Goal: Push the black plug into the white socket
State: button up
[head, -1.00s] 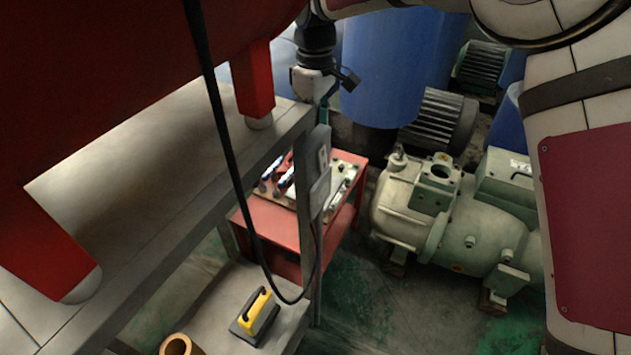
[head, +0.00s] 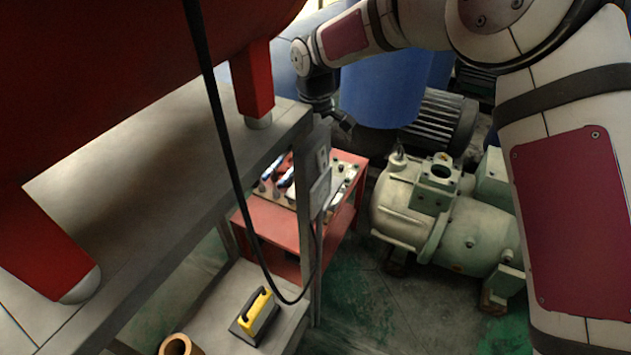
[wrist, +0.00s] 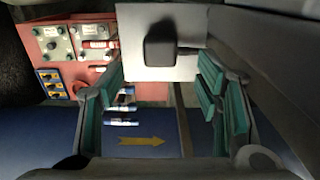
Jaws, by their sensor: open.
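The black plug (wrist: 161,44) shows in the wrist view as a rounded dark block with a short stub on its right side. It is in front of the white socket plate (wrist: 130,68); I cannot tell how far it is seated. In the head view the white socket (head: 322,158) is on the grey post, seen nearly edge-on, and the plug cannot be made out. My gripper (wrist: 163,78) is open and empty, with its teal-padded fingers spread to the left and right below the plug. In the head view it is partly hidden just above the post top.
A black cable (head: 226,140) hangs across the head view and loops to the post. A red panel (head: 280,228) with switches stands behind. A yellow-handled tool (head: 256,312) and a brown ring (head: 175,345) are on the lower shelf. A green-grey compressor (head: 440,215) stands at right.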

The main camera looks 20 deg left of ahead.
notch_tip(320, 180, down, 5)
jog(key=shift+f, duration=0.1)
dwell(0.4)
jog(key=c, duration=1.2)
